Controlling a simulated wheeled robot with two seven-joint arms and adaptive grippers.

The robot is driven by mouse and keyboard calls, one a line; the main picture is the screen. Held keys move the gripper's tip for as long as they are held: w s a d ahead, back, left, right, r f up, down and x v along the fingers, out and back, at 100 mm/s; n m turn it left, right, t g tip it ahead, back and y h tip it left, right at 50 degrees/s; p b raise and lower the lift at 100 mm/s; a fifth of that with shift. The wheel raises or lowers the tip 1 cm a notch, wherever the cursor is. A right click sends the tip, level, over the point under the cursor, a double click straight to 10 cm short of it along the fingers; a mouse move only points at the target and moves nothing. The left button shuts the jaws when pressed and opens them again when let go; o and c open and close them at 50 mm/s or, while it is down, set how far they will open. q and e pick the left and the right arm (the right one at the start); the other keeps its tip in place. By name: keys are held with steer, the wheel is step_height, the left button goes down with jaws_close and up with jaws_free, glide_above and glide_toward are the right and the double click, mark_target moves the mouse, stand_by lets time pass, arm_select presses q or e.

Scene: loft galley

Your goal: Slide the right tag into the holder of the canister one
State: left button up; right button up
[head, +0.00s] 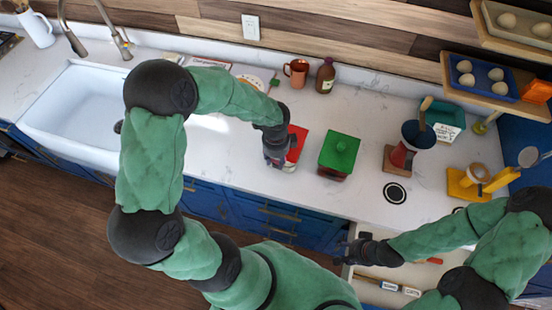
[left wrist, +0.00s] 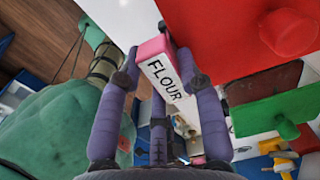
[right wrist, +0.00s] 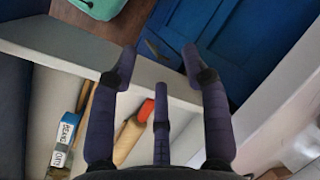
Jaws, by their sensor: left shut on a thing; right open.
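My left gripper (left wrist: 165,85) is shut on a white tag reading FLOUR (left wrist: 172,82) with a pink end. In the head view, the left gripper (head: 280,155) is at the front left side of the red canister (head: 298,143), close to it. The red canister (left wrist: 225,35) also fills the upper right of the left wrist view. A green canister (head: 340,153) stands to its right. No holder or canister number can be made out. My right gripper (right wrist: 155,70) is open and empty above the open drawer; it also shows in the head view (head: 350,252).
The open drawer (right wrist: 45,60) holds tags reading BEANS (right wrist: 69,125) and OATS (right wrist: 60,156), plus a wooden-handled tool with a red end (right wrist: 146,110). A pour-over stand (head: 403,155) and a yellow stand (head: 470,185) are farther right. The sink (head: 80,110) is left.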

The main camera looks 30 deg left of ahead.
arm_select(q)
steer(key=shift+s+d+f, duration=0.1)
steer(key=shift+s+f, duration=0.2)
steer(key=o, duration=1)
steer(key=shift+o, duration=0.2)
steer(key=shift+w+f, duration=0.1)
steer(key=shift+w, duration=0.05)
steer(key=o, duration=0.6)
steer(key=shift+w+r, duration=0.1)
steer(key=shift+r, duration=0.1)
